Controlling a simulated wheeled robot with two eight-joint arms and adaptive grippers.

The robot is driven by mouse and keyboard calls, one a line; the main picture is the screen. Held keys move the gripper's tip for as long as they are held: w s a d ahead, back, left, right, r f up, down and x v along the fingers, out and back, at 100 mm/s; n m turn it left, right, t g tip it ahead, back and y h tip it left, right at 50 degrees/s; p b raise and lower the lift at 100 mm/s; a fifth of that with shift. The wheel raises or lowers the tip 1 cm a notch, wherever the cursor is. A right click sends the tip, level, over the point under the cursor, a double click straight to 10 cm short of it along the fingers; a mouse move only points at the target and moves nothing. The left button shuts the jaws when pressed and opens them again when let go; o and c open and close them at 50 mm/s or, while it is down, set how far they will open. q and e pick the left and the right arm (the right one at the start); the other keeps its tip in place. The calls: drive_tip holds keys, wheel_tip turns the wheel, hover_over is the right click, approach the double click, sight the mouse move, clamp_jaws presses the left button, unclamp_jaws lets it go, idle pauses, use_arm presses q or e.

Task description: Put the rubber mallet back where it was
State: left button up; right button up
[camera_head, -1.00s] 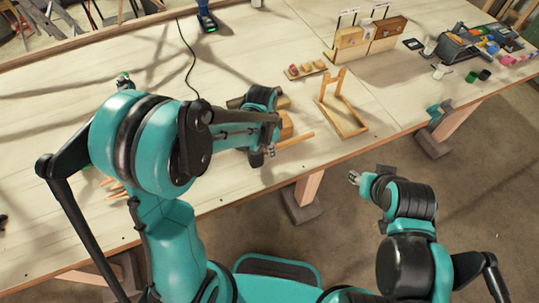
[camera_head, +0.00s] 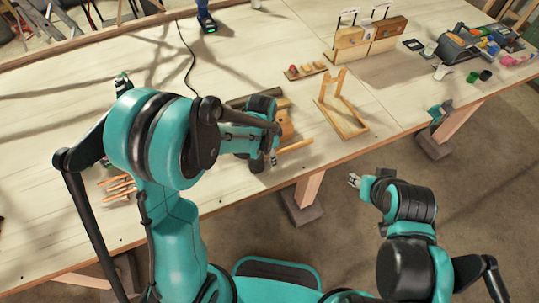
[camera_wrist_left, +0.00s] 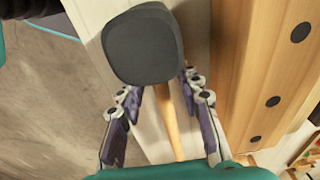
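The rubber mallet has a dark, blocky head (camera_wrist_left: 143,45) and a pale wooden handle (camera_wrist_left: 172,125). My arm partly hides the gripper. My right gripper (camera_head: 355,181) is empty in front of the table, its fingers apart.
A wooden block with dark round spots (camera_wrist_left: 272,101) lies close beside the mallet. A wooden frame (camera_head: 343,117) stands right of it, and a small tray (camera_head: 305,71) lies behind. Several thin wooden pieces (camera_head: 118,187) lie at left.

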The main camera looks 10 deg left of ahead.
use_arm(q)
wheel_tip(320, 180, up, 12)
drive_tip(key=a+p, duration=0.1)
drive_tip(key=p, duration=0.2)
drive_tip(key=s+a+r+n+t, duration=0.3)
drive_tip(key=s+a+r+n, duration=0.1)
drive_tip(key=s+n, duration=0.1)
drive_tip(key=s+a+r+n+t, duration=0.3)
drive_tip(key=s+n, duration=0.3)
drive_tip(key=s, duration=0.2)
drive_tip(key=shift+a+r+t+y, duration=0.3)
drive_tip(key=shift+a+r+y, duration=0.1)
